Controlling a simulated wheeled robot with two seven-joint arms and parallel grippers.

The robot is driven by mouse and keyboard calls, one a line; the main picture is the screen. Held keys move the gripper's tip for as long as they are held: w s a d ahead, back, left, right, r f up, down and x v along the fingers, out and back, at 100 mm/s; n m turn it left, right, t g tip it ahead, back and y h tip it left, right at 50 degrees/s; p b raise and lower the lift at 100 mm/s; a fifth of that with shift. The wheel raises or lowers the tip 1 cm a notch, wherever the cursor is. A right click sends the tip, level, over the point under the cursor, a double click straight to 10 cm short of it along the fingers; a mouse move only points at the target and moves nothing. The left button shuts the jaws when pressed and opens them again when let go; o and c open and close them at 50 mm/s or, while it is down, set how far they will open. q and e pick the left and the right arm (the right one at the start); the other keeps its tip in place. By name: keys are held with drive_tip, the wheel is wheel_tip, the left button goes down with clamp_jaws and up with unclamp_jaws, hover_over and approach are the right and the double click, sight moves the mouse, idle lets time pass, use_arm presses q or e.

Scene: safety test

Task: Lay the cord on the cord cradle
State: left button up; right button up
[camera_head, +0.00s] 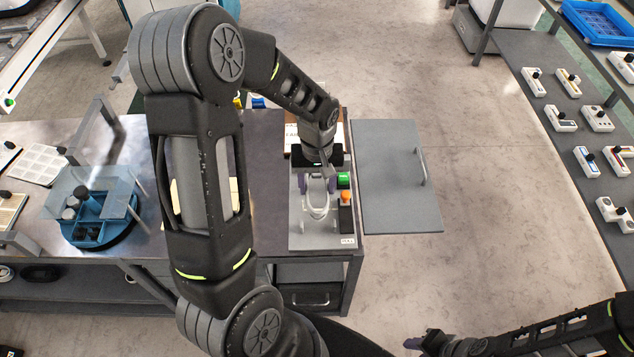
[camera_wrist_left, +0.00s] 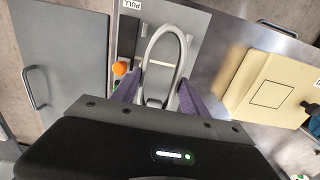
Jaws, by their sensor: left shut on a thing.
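My left gripper (camera_head: 318,186) is above the grey panel (camera_head: 345,239) at the right end of the workbench. It is shut on the cord (camera_head: 318,212), a pale grey loop that sticks out past the fingers. In the left wrist view, the loop (camera_wrist_left: 150,42) stands out between the two purple fingers.
A grey door with a handle (camera_head: 395,190) lies to the right of the bench. A blue round organiser (camera_head: 122,230) stands left.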

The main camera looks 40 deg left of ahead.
use_arm(q)
drive_tip(key=shift+f+b, duration=2.5)
drive_tip(key=shift+f, duration=0.95)
drive_tip(key=o, duration=1.6)
wheel_tip(320, 180, up, 8)
drive_tip(key=shift+f, duration=0.1)
drive_tip(key=shift+s, duration=0.1)
